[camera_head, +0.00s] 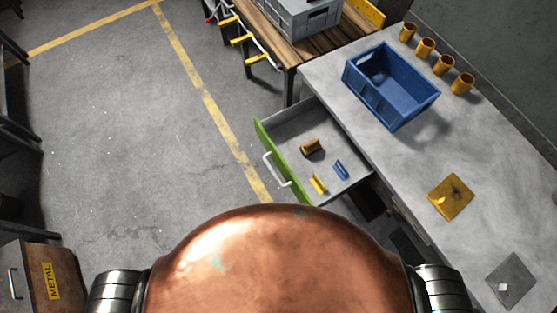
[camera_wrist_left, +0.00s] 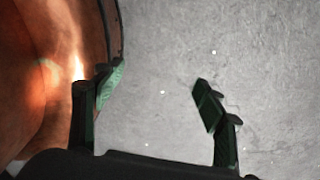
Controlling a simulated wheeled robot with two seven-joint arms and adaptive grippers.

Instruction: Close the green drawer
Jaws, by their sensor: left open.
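The green drawer (camera_head: 276,146) is pulled out from the grey workbench in the head view. Its green front faces left and carries a pale bar handle (camera_head: 275,170). Inside lie a brown cylindrical piece (camera_head: 312,147), a blue piece (camera_head: 341,170) and a yellow piece (camera_head: 318,184). My left gripper (camera_wrist_left: 152,100) shows only in the left wrist view, with its dark green fingers spread apart and nothing between them. It is over bare grey floor, beside my copper-coloured body. The drawer is not in the wrist view. My right gripper is not in view.
The workbench top (camera_head: 345,85) holds a blue crate (camera_head: 395,115), several yellow cups (camera_head: 425,48) and a yellow plate (camera_head: 450,197). A wooden table (camera_head: 270,40) with a grey crate stands behind the drawer. Floor left of the drawer is clear.

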